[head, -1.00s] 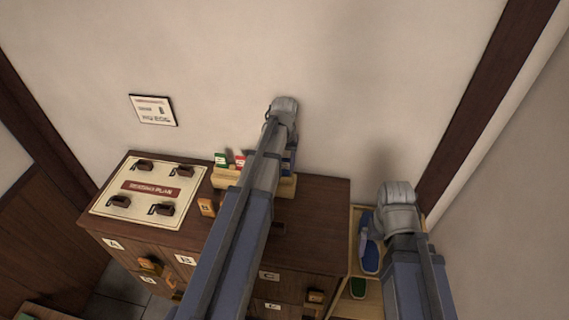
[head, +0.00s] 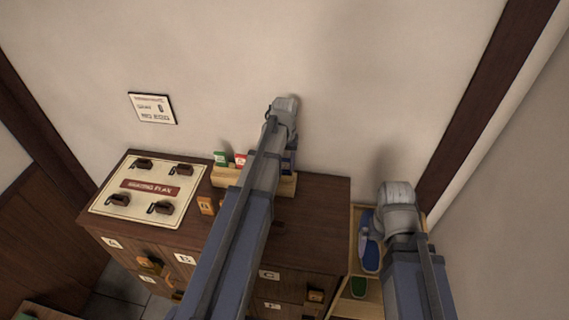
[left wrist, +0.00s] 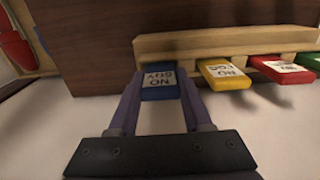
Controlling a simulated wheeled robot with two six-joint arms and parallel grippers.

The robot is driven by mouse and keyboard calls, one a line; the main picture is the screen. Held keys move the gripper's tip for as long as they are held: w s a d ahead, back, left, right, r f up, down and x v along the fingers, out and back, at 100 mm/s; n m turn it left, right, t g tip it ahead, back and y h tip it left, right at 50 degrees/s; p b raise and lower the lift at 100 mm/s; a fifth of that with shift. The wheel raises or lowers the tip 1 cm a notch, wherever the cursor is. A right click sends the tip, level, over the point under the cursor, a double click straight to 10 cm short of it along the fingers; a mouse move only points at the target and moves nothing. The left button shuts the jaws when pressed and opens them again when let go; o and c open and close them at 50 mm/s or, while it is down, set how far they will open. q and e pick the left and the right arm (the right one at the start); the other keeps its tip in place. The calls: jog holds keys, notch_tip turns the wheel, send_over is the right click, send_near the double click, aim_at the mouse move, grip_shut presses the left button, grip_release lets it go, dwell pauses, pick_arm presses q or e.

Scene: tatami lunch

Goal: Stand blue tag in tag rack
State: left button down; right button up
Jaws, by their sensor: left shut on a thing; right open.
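The tag rack (head: 225,178) is a pale wooden bar on top of the brown cabinet, near the wall. It also shows in the left wrist view (left wrist: 235,41). My left gripper (left wrist: 162,90) is shut on the blue tag (left wrist: 160,82), with one finger on each side. The tag is at the rack's end, beside the yellow tag (left wrist: 226,74); its lower edge and seating cannot be made out. A red tag (head: 240,160) and a green tag (head: 221,158) stand in the rack. My right gripper (head: 390,232) is by the side shelf, its fingers largely hidden.
A seating plan board (head: 122,208) lies on the cabinet's left part. A small orange block (head: 206,205) is in front of the rack. A low shelf (head: 355,222) with blue slippers (head: 369,252) stands at right. The cabinet's right top is mostly clear.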

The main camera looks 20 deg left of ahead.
pick_arm(q)
jog(key=shift+f, duration=0.15)
grip_release()
dwell(0.7)
dwell(0.4)
jog(key=shift+r+p, duration=3.45)
jog(key=shift+r, duration=0.15)
